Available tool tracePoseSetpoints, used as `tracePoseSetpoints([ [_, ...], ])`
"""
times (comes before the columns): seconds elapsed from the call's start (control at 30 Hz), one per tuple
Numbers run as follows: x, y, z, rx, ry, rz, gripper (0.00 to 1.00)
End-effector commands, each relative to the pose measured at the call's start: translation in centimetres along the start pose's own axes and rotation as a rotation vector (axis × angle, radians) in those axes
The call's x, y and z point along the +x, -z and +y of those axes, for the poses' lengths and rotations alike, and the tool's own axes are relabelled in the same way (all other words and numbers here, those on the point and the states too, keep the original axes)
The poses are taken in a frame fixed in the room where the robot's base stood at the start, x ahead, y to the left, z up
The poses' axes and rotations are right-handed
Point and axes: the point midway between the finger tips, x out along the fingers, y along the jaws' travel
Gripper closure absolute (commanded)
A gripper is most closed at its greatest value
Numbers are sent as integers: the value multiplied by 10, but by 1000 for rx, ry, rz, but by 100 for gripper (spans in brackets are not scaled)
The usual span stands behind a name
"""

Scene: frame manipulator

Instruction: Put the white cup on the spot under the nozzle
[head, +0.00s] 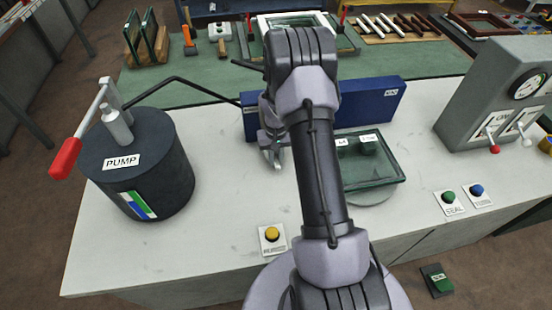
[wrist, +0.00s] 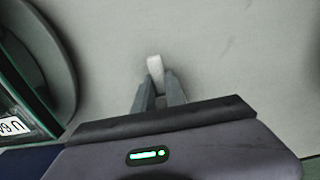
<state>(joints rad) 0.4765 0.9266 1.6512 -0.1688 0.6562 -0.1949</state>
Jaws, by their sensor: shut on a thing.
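My gripper (head: 272,158) is over the pale bench, in front of the long blue box. In the wrist view its two grey fingers (wrist: 157,88) are shut on a small whitish piece (wrist: 155,67), which I take for the white cup. Its shape is not clear, and the head view does not show it apart from the fingers. A thin black hose (head: 190,84) runs from the pump (head: 150,170) toward the blue box (head: 375,103) and ends near my gripper. The nozzle and the spot under it cannot be made out.
A glass unit (head: 372,172) lies on a round grey disc right of my arm. A yellow button (head: 271,234) is at the front edge; green (head: 448,196) and blue (head: 477,190) buttons are at right. A grey gauge cabinet (head: 490,95) stands at right.

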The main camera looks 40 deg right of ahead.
Motion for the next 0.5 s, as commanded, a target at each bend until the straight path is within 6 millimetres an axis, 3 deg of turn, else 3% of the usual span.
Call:
tracePoseSetpoints([
  [0.27, 3, 0, 0, 0, 0, 1, 100],
  [0.3, 2, 0, 0, 0, 0, 1, 79],
  [0.37, 1, 0, 0, 0, 0, 1, 67],
  [0.4, 1, 0, 0, 0, 0, 1, 63],
  [0.5, 1, 0, 0, 0, 0, 1, 63],
])
